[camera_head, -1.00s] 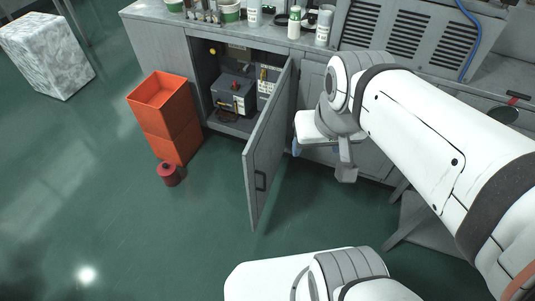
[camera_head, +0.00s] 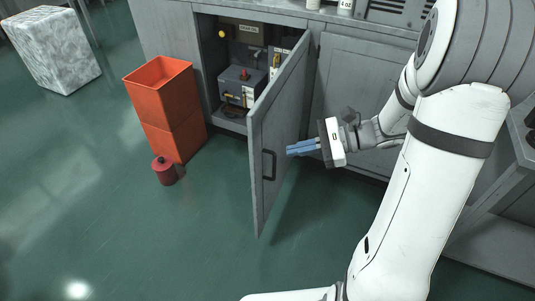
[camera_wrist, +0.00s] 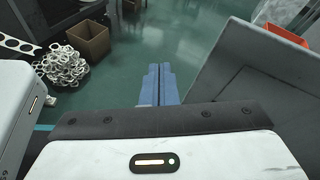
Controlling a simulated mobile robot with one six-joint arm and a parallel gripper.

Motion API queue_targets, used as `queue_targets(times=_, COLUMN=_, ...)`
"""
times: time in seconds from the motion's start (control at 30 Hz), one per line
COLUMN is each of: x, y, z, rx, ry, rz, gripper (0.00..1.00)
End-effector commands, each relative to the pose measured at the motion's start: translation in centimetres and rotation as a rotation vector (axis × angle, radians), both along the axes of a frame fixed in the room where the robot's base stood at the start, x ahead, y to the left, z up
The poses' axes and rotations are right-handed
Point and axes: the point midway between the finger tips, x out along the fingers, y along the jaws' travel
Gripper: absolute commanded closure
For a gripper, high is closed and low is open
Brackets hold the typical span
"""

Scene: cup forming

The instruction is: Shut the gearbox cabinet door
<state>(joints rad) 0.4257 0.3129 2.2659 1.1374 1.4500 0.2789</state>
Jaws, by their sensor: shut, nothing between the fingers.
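The gearbox cabinet door (camera_head: 283,128) is grey and stands wide open, swung out from the cabinet into the room. Its dark handle (camera_head: 268,165) is on the face near the free edge. The open cabinet (camera_head: 232,119) shows a grey box and other parts inside. My gripper (camera_head: 289,151), with blue fingers, is shut and empty. It is on the right side of the door in the head view, close to its outer part; I cannot tell whether it touches. In the wrist view the fingers (camera_wrist: 158,84) point forward, with the door panel (camera_wrist: 255,95) to their right.
Stacked orange crates (camera_head: 168,110) stand left of the cabinet, with a red can (camera_head: 164,171) on the floor before them. A wrapped block (camera_head: 52,48) is at the far left. The green floor in front of the door is clear.

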Motion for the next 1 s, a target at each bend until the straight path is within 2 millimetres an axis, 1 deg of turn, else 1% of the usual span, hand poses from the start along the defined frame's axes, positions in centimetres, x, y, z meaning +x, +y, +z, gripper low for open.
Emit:
queue_targets(times=0.03, x=1.3, y=-1.0, z=-3.9, rx=0.070, ry=0.041, rz=-0.065, gripper=1.00)
queue_targets(times=0.1, x=2.9, y=-2.3, z=-6.3, rx=0.158, ry=0.079, rz=-0.147, gripper=1.00)
queue_targets(times=0.2, x=4.7, y=-4.1, z=-9.0, rx=0.264, ry=0.118, rz=-0.246, gripper=1.00)
queue_targets(times=0.3, x=6.0, y=-5.5, z=-10.8, rx=0.337, ry=0.142, rz=-0.316, gripper=1.00)
queue_targets(times=0.4, x=6.6, y=-6.4, z=-11.6, rx=0.377, ry=0.154, rz=-0.356, gripper=1.00)
queue_targets(times=0.47, x=6.8, y=-6.5, z=-11.8, rx=0.388, ry=0.155, rz=-0.365, gripper=1.00)
queue_targets(times=0.57, x=7.2, y=-5.9, z=-11.7, rx=0.391, ry=0.156, rz=-0.369, gripper=1.00)
queue_targets(times=0.67, x=7.8, y=-4.5, z=-11.7, rx=0.389, ry=0.156, rz=-0.365, gripper=1.00)
queue_targets(times=1.0, x=10.8, y=2.0, z=-11.8, rx=0.388, ry=0.155, rz=-0.363, gripper=1.00)
